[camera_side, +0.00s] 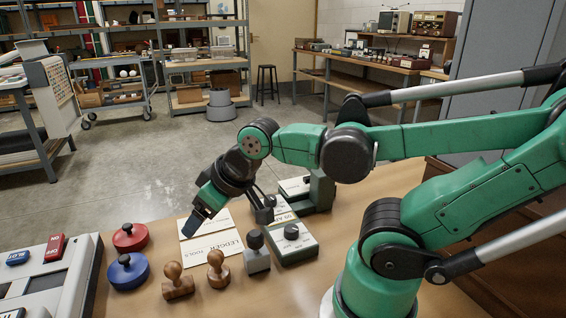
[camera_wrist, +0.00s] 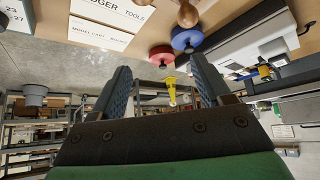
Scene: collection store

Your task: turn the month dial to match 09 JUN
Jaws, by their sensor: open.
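The month dial appears to be the dark round knob (camera_side: 291,231) on a white-topped green box (camera_side: 292,250) on the table in the side view. Its marking is too small to read. A white card (camera_side: 283,213) behind it shows part of a printed text that looks like "09"; the rest is hidden. My gripper (camera_side: 197,228) is to the left of the dial, apart from it, above the white cards. In the wrist view my gripper (camera_wrist: 160,75) has its two blue fingers apart with nothing held between them. The dial does not show in the wrist view.
A grey stamp with a black knob (camera_side: 255,250) stands just left of the dial box. Wooden stamps (camera_side: 217,268), a red pad (camera_side: 131,236) and a blue pad (camera_side: 127,270) lie further left. A green device (camera_side: 320,190) stands behind the dial box. A "LEDGER TOOLS" card (camera_side: 213,248) lies flat.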

